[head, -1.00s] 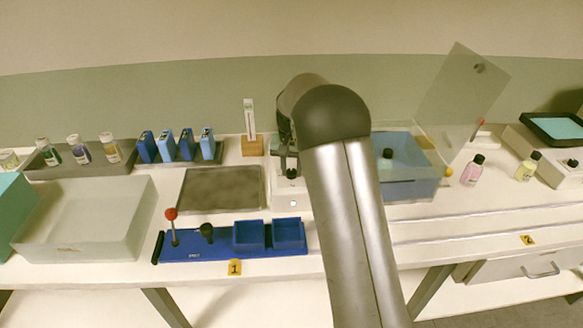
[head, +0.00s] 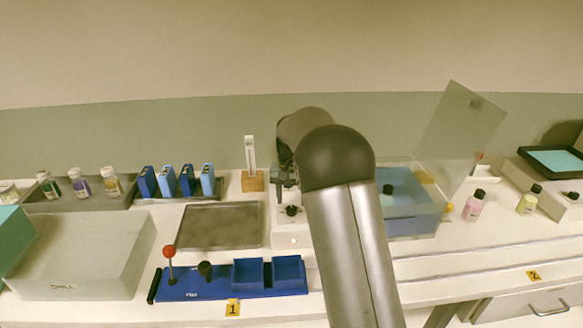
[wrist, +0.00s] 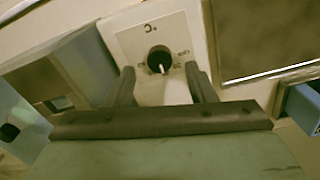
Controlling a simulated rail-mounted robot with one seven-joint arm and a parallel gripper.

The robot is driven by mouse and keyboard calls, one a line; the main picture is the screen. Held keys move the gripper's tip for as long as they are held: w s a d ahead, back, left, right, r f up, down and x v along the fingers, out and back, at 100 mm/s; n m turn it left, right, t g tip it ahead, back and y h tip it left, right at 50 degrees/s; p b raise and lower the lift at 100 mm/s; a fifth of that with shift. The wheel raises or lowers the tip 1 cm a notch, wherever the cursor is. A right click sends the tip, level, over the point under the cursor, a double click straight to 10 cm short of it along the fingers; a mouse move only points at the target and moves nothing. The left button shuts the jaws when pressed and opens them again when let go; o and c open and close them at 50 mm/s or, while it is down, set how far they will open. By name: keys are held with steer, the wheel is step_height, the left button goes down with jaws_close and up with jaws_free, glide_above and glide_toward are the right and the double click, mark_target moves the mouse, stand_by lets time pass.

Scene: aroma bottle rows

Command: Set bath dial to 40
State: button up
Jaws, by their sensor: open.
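The bath dial is a black knob (wrist: 159,61) with a white pointer mark on a pale panel (wrist: 135,42) in the wrist view. Small markings ring it, but they are too blurred to read surely. The dial also shows in the head view (head: 291,211) on the white housing (head: 290,238) at the left of the blue water bath (head: 412,222). My gripper (wrist: 163,80) is open, its two fingers apart on either side of the view just below the dial. In the head view my gripper (head: 286,186) is above the dial, partly hidden by my arm. I cannot tell whether it touches the dial.
A raised clear lid (head: 460,130) stands at the bath's right. A dark plate (head: 220,226) lies left of the dial housing, and a white thermometer stand (head: 252,181) is behind. A blue rack (head: 205,290) with a red-knobbed lever is in front. Pink (head: 474,207) and yellow (head: 529,200) bottles stand right.

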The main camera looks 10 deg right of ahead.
mark_target(291, 208)
step_height(291, 208, up, 14)
steer(key=shift+r, duration=0.2)
steer(key=s+f+n, duration=0.2)
steer(key=s+f, duration=0.3)
steer(key=s, duration=1.3)
steer(key=s+a+f+n, duration=0.1)
steer(key=s+f, duration=0.5)
steer(key=s, duration=1.3)
steer(key=shift+s+f+n, duration=0.15)
steer(key=shift+f+n, duration=0.1)
steer(key=shift+n, duration=0.45)
